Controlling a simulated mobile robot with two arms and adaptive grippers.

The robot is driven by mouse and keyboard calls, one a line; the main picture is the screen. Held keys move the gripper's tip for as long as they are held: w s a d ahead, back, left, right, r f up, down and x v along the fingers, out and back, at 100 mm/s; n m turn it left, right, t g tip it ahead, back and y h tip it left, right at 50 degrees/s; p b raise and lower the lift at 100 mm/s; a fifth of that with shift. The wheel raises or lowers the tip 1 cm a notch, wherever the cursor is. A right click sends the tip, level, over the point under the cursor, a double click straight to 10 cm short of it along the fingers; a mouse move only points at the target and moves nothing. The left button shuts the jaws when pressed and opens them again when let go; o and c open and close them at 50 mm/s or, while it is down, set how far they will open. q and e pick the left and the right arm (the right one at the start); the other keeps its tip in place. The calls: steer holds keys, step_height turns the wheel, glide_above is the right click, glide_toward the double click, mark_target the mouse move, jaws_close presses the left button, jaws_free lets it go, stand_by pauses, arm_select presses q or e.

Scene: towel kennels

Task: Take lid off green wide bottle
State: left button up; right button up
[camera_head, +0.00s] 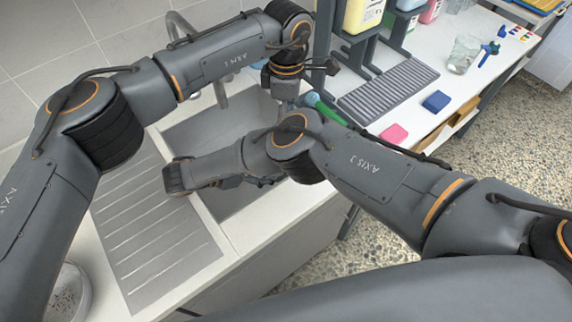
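A green bottle-like shape (402,34) shows partly on the rack at the top, behind a dark upright. I cannot tell whether it is the wide bottle, and its lid is not visible. A green object with a rounded end (324,108) lies by the sink's right edge, partly hidden; I cannot make out what it is. My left gripper (287,98) is over the sink, pointing down, its fingertips not clear. My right arm crosses in front of the sink, and its far end (177,178) is over the drainboard. I cannot see its fingers clearly.
The steel sink (185,128) and ribbed drainboard (150,235) lie below my arms. A rack holds a yellow bottle (362,15) and others. A grey slatted mat (390,88), pink sponge (394,133), blue block (436,101) and glass jar (464,54) are on the right counter.

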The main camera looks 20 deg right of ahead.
arm_select(q)
steer(key=shift+d, duration=0.1)
arm_select(e)
steer(key=x, duration=0.9)
steer(key=shift+d+f, duration=0.15)
steer(key=shift+d, duration=0.2)
